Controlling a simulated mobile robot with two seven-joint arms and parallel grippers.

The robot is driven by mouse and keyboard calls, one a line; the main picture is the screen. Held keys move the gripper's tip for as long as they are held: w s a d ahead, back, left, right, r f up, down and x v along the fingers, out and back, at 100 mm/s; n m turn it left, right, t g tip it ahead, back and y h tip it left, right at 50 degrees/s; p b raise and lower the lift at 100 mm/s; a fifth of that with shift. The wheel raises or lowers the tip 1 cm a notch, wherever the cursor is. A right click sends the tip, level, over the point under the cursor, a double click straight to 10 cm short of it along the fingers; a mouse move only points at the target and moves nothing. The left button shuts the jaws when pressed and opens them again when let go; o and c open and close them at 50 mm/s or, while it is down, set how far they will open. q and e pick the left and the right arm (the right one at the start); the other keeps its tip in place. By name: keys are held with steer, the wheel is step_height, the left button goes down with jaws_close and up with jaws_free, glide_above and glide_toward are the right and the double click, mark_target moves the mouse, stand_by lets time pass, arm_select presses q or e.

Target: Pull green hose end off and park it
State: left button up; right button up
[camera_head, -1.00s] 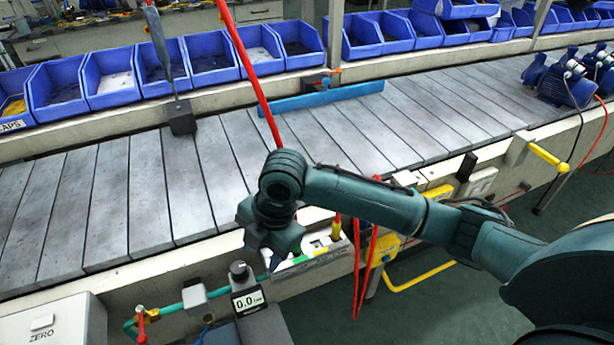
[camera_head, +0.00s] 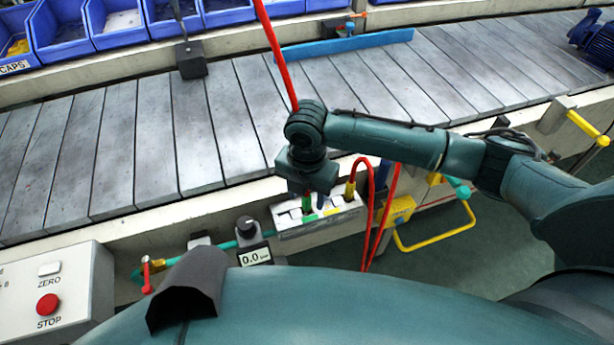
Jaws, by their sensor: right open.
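My right gripper (camera_head: 308,190) is open and points down just over a white block (camera_head: 335,222) on the conveyor's front side. A small bright green piece (camera_head: 307,204), likely the green hose end, shows at the block directly below the gripper. A blue piece shows beside it. The gripper hides their upper parts, and I cannot tell whether the fingers touch them. A yellow fitting (camera_head: 350,190) with a red hose stands in the block to the right. My left gripper is not in view.
A gauge (camera_head: 255,252) reading 0.0 stands left of the block. A teal pipe (camera_head: 178,265) with a red-handled valve (camera_head: 147,275) runs further left. A control box (camera_head: 50,295) has a red STOP button. Red hose loops (camera_head: 370,235) hang right of the block. My large teal arm parts fill the bottom.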

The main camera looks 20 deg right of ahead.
mark_target(307, 195)
steer(key=shift+f, duration=1.55)
jaws_close()
